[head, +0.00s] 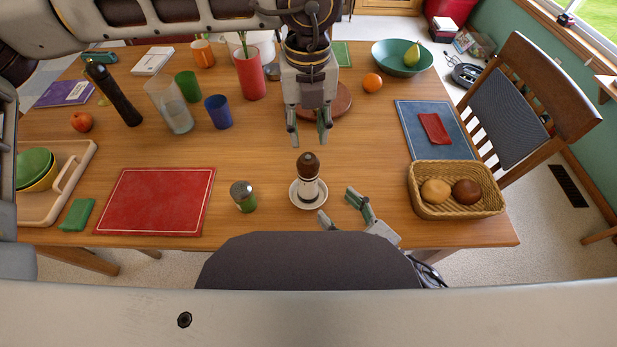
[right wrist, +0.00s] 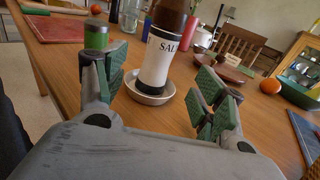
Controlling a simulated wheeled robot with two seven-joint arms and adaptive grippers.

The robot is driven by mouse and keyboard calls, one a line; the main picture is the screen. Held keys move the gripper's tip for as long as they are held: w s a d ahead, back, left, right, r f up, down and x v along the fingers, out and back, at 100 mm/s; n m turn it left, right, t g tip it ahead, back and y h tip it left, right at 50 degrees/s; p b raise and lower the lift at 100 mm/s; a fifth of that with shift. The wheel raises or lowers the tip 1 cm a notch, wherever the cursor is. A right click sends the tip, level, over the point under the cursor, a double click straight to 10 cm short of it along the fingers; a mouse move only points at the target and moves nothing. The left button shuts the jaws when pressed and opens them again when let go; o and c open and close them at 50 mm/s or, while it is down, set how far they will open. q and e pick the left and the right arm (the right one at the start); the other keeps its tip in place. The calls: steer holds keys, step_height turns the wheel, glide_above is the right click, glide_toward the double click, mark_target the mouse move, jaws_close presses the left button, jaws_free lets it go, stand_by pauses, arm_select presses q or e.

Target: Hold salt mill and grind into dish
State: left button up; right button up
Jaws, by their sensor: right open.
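The salt mill (head: 308,182), with a brown top and a white band, stands upright in a small white dish (head: 296,203). In the right wrist view the mill (right wrist: 158,62) shows "SAL" lettering and stands in the dish (right wrist: 136,93). My right gripper (head: 335,207) is open at the front right of the dish. In the right wrist view its fingers (right wrist: 165,95) stand apart, with the mill beyond and between them, not gripped. My left gripper (head: 309,140) is open and empty, pointing down above the table behind the mill.
A green-and-metal shaker (head: 243,196) stands left of the dish, near a red mat (head: 157,201). A wicker basket (head: 457,212) with two buns is at right. Cups and a dark pepper mill (head: 113,92) stand at back left. The table between mill and basket is clear.

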mark_target(315, 186)
steer(key=shift+x, duration=5.55)
steer(key=c, duration=1.2)
steer(key=o, duration=1.2)
steer(key=shift+c, duration=0.2)
steer(key=shift+s+d, duration=0.2)
steer(key=shift+v, duration=5.75)
